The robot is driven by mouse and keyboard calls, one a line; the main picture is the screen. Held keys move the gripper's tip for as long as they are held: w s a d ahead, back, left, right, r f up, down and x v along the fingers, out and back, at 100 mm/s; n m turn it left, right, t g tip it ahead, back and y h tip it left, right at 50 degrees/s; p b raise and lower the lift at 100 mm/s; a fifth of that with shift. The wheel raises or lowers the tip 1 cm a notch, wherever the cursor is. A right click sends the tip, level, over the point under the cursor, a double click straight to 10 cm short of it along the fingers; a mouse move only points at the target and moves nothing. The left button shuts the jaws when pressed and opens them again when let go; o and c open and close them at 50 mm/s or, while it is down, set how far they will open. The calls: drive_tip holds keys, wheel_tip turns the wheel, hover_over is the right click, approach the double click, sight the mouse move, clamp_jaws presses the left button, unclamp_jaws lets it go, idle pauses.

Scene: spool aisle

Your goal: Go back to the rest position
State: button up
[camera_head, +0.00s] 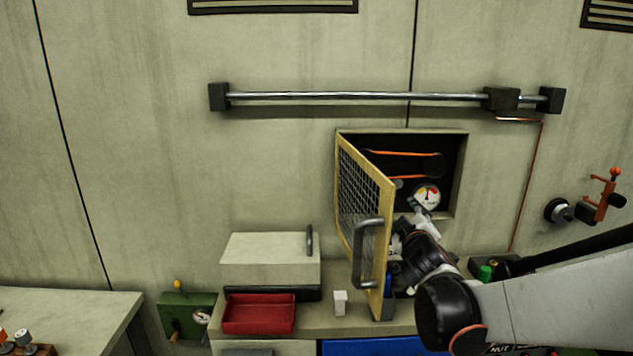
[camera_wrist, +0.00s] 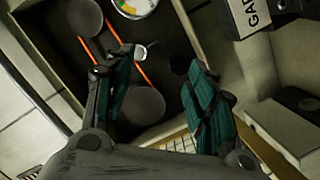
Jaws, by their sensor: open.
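My gripper (camera_wrist: 163,62) is open in the wrist view, with two dark teal pads spread apart and nothing between them. It points into the wall recess (camera_wrist: 170,60), with an orange belt (camera_wrist: 116,32) and dark round pulleys (camera_wrist: 140,105) ahead. In the head view my arm reaches from the lower right to the recess (camera_head: 462,175). The gripper there is partly hidden behind the open yellow-framed mesh door (camera_head: 362,195), so its fingertips are unclear. A gauge (camera_head: 426,195) shows inside the recess, above the wrist; its edge also shows in the wrist view (camera_wrist: 134,7).
The open door with its grey handle (camera_head: 358,255) stands close left of my wrist. A counter below holds a pale box (camera_head: 262,258), a red tray (camera_head: 260,315) and a small white block (camera_head: 340,302). A rail (camera_head: 350,96) crosses above; an orange-handled valve (camera_head: 605,200) is right.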

drive_tip(key=s+a+f+m+g+y, duration=0.1)
drive_tip(key=s+f+m+g, duration=0.1)
drive_tip(key=s, duration=0.9)
drive_tip(key=s+a+f+m+g, duration=0.1)
drive_tip(key=s+f+m+g, duration=0.2)
drive_tip(key=s, duration=0.8)
drive_tip(key=s+a+f+m+g+y, duration=0.1)
drive_tip(key=s+f+m+g, duration=0.2)
drive_tip(key=s, duration=0.8)
drive_tip(key=shift+s+a+f+g+y, duration=0.15)
drive_tip(key=shift+a+f+g+y, duration=0.2)
drive_tip(key=shift+g, duration=0.25)
